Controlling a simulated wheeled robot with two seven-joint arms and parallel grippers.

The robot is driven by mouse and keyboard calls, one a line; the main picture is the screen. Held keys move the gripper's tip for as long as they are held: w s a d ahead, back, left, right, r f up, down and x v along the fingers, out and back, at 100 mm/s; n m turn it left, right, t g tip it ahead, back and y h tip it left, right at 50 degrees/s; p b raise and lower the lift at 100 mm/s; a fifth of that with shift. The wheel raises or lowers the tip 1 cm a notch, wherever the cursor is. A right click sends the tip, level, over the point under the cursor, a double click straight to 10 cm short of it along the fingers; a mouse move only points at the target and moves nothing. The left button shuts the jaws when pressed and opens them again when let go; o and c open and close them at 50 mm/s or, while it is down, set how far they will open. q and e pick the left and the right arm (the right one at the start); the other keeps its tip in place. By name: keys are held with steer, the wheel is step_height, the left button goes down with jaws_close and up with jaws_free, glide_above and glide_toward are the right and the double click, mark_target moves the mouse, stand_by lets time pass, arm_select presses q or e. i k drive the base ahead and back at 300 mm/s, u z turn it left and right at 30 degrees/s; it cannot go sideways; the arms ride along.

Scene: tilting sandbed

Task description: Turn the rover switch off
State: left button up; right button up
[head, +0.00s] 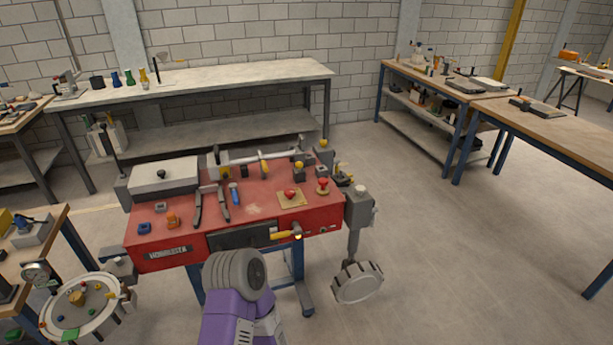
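I cannot make out a rover or a switch marked as its own. A red workbench (262,207) stands in the middle of the head view. On its top, a red button (290,194) sits on a tan plate, and a second red knob (323,184) stands to its right, near the right edge. A yellow handle (283,235) sticks out at the front face. My purple and grey arm reaches up from the bottom centre, in front of the bench, and hides part of its front and legs. Neither gripper shows.
A grey box (163,175), pliers-like tools and a blue-handled tool (234,194) lie on the bench. A grey wheel (358,283) is at its lower right. A round white tray (55,322) with small coloured pieces is lower left. The floor at right is clear.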

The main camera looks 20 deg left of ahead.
mark_target(289, 193)
steer(key=u, duration=0.6)
steer(key=i, duration=0.95)
steer(key=u, duration=0.95)
